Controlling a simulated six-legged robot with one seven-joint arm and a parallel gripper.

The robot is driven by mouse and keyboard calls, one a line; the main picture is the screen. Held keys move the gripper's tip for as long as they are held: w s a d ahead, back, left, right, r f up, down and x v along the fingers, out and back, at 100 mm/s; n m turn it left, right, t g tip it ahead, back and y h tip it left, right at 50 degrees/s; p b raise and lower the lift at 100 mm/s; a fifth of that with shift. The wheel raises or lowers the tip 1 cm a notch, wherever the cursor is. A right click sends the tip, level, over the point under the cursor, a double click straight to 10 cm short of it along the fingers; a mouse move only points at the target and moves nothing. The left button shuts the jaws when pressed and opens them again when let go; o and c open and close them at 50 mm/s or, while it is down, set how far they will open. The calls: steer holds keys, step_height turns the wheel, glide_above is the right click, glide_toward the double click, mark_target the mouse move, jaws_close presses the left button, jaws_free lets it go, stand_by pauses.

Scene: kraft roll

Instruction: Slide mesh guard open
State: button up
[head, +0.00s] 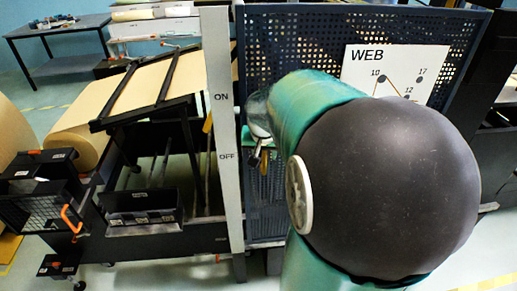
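A large dark blue perforated mesh guard (290,40) stands upright behind my arm, right of a pale post marked ON and OFF. My arm hides much of its middle and lower part. My gripper (258,157) shows only in part at the left edge of my arm, in front of the guard and close to the post. Small dark and brass-coloured parts show there, and I cannot tell whether they touch the guard. The fingers are too small and too hidden to show their opening.
The pale post (223,130) stands just left of my gripper. A WEB diagram sign (395,70) is on the guard. A kraft paper roll (80,130) is at left, with a small mesh box (42,212) and its orange handle (70,218) in front. A grey table (60,65) stands behind.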

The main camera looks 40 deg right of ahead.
steer(key=shift+c, duration=0.3)
jaws_close()
steer(key=shift+d, duration=0.15)
